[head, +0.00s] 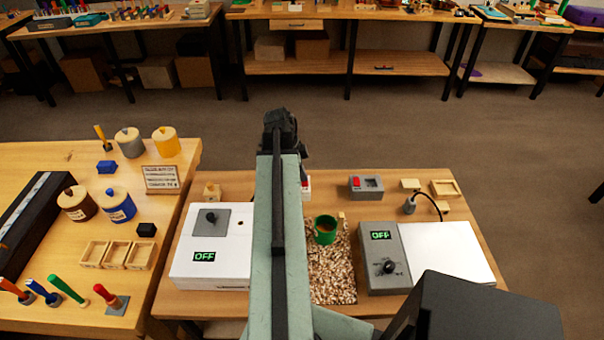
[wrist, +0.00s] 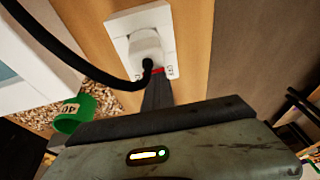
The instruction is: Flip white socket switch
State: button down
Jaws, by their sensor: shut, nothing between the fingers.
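The white socket (wrist: 118,24) is near the top middle of the wrist view, on the wooden table. A white plug (wrist: 144,42) with a black cable sits in it. A narrow red switch (wrist: 159,70) shows at its near edge, partly covered by my gripper. My gripper (wrist: 157,79) is shut and empty, its dark tips at or very close to the red switch; I cannot tell whether they touch. In the head view my arm hides most of the white socket (head: 307,188); only its right edge with a bit of red shows.
A green mug (head: 325,236) stands on the speckled mat (head: 333,285), right of my arm. A white box reading OFF (head: 240,262) is left, a grey device reading OFF (head: 379,280) right. A grey socket with a red switch (head: 357,183) stands behind.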

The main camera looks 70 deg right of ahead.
jog(key=d+p+v, duration=0.2)
jog(key=p+v, duration=1.1)
jog(key=shift+r, duration=0.55)
jog(key=shift+s, duration=0.1)
jog(key=shift+s+a+r+p, duration=0.15)
jog(key=shift+a+p, duration=0.1)
jog(key=shift+a, duration=0.15)
jog(key=shift+s+a+r+p, duration=0.1)
jog(key=shift+a+p, duration=0.1)
jog(key=shift+a, duration=0.25)
jog(key=shift+f, duration=0.15)
jog(key=b+x, duration=0.9)
jog(key=w+b+x, duration=0.1)
jog(key=b+x, duration=0.3)
jog(key=shift+s+a+f, duration=0.1)
jog(key=shift+a+f, duration=0.05)
jog(key=shift+f, duration=0.3)
